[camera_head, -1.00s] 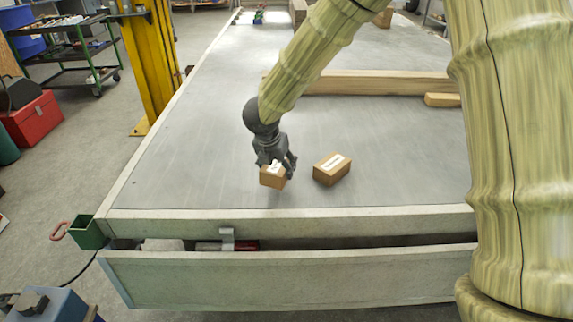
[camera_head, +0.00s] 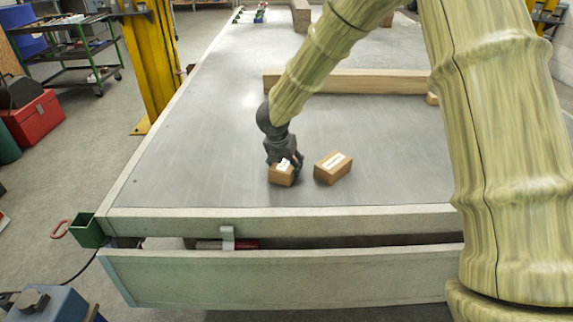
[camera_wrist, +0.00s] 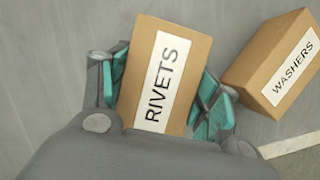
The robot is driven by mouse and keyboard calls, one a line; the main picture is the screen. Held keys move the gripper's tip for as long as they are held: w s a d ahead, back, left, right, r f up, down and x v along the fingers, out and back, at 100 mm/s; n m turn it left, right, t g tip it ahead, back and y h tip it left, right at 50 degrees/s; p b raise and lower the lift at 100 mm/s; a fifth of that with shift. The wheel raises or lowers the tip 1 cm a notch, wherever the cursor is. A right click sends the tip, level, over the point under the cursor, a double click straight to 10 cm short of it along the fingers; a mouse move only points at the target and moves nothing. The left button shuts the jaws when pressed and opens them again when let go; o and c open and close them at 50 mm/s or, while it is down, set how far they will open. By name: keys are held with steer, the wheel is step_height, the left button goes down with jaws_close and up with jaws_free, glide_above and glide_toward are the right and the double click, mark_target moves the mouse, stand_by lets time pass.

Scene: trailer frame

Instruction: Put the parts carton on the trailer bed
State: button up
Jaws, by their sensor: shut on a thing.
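My gripper (camera_head: 285,165) is shut on a small brown carton (camera_head: 280,177) with a white label. In the wrist view the carton (camera_wrist: 150,50) reads RIVETS and sits between the teal finger pads. It is over the near part of the grey trailer bed (camera_head: 200,170); I cannot tell whether it touches the bed. A second brown carton (camera_head: 330,176) lies on the bed just to its right. In the wrist view this carton (camera_wrist: 250,62) is labelled WASHERS, with a small gap to the held one.
A long wooden beam (camera_head: 350,82) lies across the bed behind the cartons. The lowered tailboard (camera_head: 280,280) hangs below the bed's near edge. A yellow post (camera_head: 153,70) stands left of the trailer. The bed left of my gripper is clear.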

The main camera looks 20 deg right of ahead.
steer(key=shift+f, duration=0.1)
steer(key=o, duration=1.2)
steer(key=shift+o, duration=0.2)
steer(key=p+v, duration=0.1)
steer(key=v, duration=1.1)
steer(key=shift+r, duration=0.2)
